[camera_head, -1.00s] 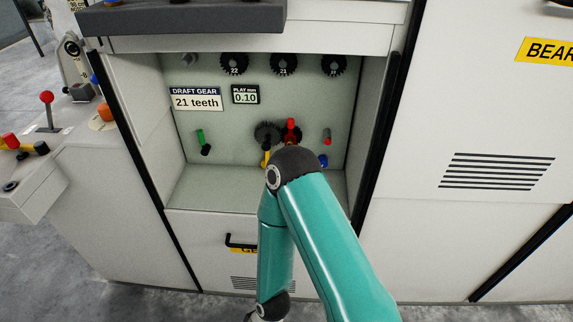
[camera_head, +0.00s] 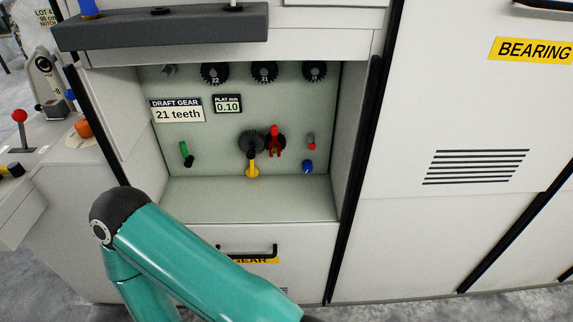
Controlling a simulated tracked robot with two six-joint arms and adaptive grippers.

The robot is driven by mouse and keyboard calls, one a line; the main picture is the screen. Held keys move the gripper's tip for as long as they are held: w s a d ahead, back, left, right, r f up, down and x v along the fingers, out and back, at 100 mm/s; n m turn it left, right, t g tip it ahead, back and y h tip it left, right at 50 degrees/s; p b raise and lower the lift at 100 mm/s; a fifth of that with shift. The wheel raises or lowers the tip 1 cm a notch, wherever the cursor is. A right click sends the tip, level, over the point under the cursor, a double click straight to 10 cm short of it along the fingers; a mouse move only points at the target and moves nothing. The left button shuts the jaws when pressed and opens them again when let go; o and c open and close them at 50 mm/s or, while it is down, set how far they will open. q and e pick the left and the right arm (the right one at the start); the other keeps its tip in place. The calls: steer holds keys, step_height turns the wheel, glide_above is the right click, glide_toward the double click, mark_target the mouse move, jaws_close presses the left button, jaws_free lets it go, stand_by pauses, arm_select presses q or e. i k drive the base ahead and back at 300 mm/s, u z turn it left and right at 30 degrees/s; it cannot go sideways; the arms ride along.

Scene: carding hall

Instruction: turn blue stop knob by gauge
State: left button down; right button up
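A round blue knob (camera_head: 307,166) sits low on the right of the back wall in the open recess of the machine. A small display reading PLAY mm 0.10 (camera_head: 227,103) is on the same wall, up and to the left of the knob. Another blue piece (camera_head: 89,8) stands on the dark shelf at top left. I cannot tell from its shape whether it is a knob. A teal arm of mine crosses the lower left, in front of the machine. Neither of my grippers shows, so I cannot see what they do.
A yellow-handled lever (camera_head: 252,168), a red clamp-like part (camera_head: 274,143), dark gears (camera_head: 250,142), a green handle (camera_head: 184,149) and a red-tipped lever (camera_head: 311,142) share the recess wall. The recess floor (camera_head: 240,200) is bare. A drawer handle (camera_head: 248,251) juts out below.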

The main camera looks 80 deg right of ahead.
mark_target(307, 165)
steer(key=z, duration=0.15)
steer(key=k, duration=1.3)
steer(key=z, duration=1.3)
steer(key=i, duration=0.5)
steer(key=z, duration=0.15)
